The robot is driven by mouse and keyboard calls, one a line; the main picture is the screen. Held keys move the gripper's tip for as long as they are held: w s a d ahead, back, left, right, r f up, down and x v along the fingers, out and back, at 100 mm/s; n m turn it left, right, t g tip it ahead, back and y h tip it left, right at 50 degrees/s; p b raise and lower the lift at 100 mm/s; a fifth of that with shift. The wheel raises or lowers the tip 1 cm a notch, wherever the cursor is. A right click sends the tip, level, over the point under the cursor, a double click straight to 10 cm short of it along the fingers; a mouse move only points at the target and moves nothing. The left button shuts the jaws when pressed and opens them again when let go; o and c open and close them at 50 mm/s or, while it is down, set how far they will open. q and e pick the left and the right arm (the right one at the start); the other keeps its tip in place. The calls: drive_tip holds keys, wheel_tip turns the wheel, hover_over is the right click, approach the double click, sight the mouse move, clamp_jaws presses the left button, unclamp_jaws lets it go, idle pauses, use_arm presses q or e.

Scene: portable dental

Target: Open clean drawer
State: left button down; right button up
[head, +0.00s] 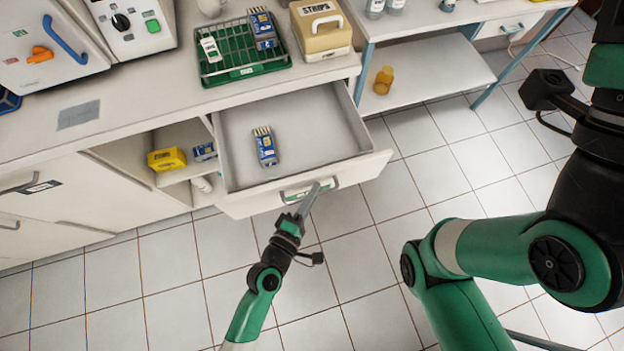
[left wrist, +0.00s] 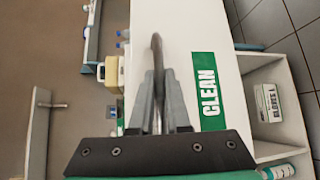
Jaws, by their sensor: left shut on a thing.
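The clean drawer (head: 235,208) is pulled out from under the counter, with its inside showing. One blue-and-white pack (head: 265,146) lies in it. My left gripper (head: 312,196) is at the drawer front, shut on the drawer's handle (head: 298,193). In the left wrist view, the handle (left wrist: 156,50) runs between the fingers of my left gripper (left wrist: 158,90), beside the green CLEAN label (left wrist: 209,92). My right arm shows at the right of the head view, but its fingertips are out of frame.
A green wire rack (head: 240,50) and a beige case (head: 320,30) stand on the counter above. An open shelf left of the drawer holds a yellow box (head: 166,159) and a blue pack (head: 204,151). A side table (head: 425,72) stands at right. The tiled floor in front is clear.

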use_arm(q)
drive_tip(key=shift+s, duration=0.1)
idle(0.3)
drive_tip(key=c, duration=1.2)
unclamp_jaws()
drive_tip(key=shift+o, duration=0.2)
drive_tip(key=v, duration=1.1)
drive_tip(key=shift+s+a, duration=0.15)
drive_tip(key=shift+s, duration=0.1)
